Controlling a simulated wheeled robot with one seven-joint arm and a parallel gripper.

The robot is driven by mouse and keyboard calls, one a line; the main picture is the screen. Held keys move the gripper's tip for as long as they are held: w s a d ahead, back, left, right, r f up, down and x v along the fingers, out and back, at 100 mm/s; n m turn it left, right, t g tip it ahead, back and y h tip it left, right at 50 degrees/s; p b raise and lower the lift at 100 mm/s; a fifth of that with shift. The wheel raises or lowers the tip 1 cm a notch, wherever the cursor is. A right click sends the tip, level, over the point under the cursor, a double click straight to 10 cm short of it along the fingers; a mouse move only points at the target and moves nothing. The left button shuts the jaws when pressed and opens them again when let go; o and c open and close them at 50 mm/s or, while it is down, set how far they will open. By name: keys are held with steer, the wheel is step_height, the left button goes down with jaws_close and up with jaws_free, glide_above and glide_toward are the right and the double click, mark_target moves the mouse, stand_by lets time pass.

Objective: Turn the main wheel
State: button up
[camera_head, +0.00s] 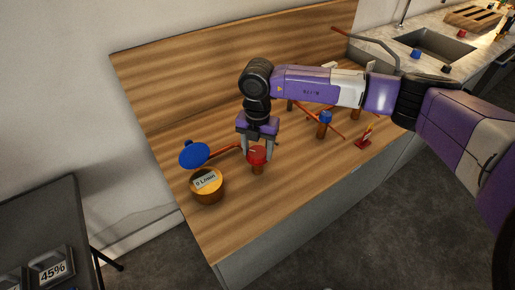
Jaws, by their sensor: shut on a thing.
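A red wheel (257,153) stands on a short brown post on the wooden counter, left of the middle. My gripper (257,150) reaches straight down from above, with its fingers shut on this red wheel. The picture does not show which wheel is the main one. A larger blue disc-shaped wheel (194,154) sits tilted to the left, at the end of an orange-brown pipe (225,151). A round gauge (207,184) reading "0 L/min" stands just in front of the blue wheel.
A small blue-topped valve (325,118) and a red piece (364,140) stand right of my gripper. My arm hides part of the pipes behind. A sink (432,47) lies at the upper right. A dark table (45,215) with a "45%" display (52,268) is at the lower left.

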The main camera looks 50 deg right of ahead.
mark_target(258, 151)
steer(key=shift+w+r+m+p, duration=0.15)
steer(key=shift+m+p, duration=0.2)
steer(key=shift+m, duration=1.15)
steer(key=shift+d, duration=0.1)
steer(key=o, duration=1.4)
step_height(258, 151, up, 8)
steer(key=shift+f+b, duration=0.15)
steer(key=shift+b, duration=0.4)
